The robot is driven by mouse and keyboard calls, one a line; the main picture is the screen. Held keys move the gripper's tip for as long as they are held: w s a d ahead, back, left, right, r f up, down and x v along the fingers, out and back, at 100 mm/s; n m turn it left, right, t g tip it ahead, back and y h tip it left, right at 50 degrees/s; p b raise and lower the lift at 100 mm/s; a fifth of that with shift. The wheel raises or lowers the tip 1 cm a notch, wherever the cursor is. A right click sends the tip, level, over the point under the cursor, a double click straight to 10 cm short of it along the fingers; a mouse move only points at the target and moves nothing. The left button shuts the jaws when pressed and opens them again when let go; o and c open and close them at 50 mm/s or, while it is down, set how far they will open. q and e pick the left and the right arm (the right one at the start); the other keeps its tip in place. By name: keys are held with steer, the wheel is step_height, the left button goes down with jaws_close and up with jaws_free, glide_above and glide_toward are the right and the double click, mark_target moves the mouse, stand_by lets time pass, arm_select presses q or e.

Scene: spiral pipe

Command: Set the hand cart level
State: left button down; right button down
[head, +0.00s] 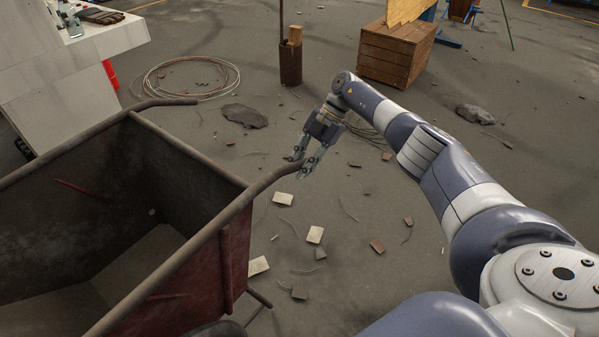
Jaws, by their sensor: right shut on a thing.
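The hand cart (227,237) stands at the left, a deep rusty tub with a dark inside and a red outer wall. Its two curved handles stick out, one at the back near the wall and one toward the right. My right gripper (303,168) is shut on the end of the right handle (271,178). The far handle (168,102) is free. The cart's wheels and most of its underside are hidden or out of the picture, so its tilt is hard to tell. My left gripper is not in view.
Tile pieces (315,234) and rubble litter the floor right of the cart. A wire coil (190,78), a rusty bin (291,63) and a wooden crate (396,52) stand behind. A white counter (60,75) is at the back left. The floor at far right is mostly clear.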

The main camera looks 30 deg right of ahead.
steer(key=shift+w+d+f+b, duration=0.1)
steer(key=shift+d+f+b, duration=0.2)
steer(key=shift+b, duration=0.25)
steer(key=shift+f, duration=0.1)
steer(key=shift+f, duration=0.2)
steer(key=c, duration=1.4)
jaws_free()
steer(key=shift+w+d+f, duration=0.1)
steer(key=v, duration=0.7)
steer(key=shift+r, duration=0.3)
steer(key=shift+d, duration=0.15)
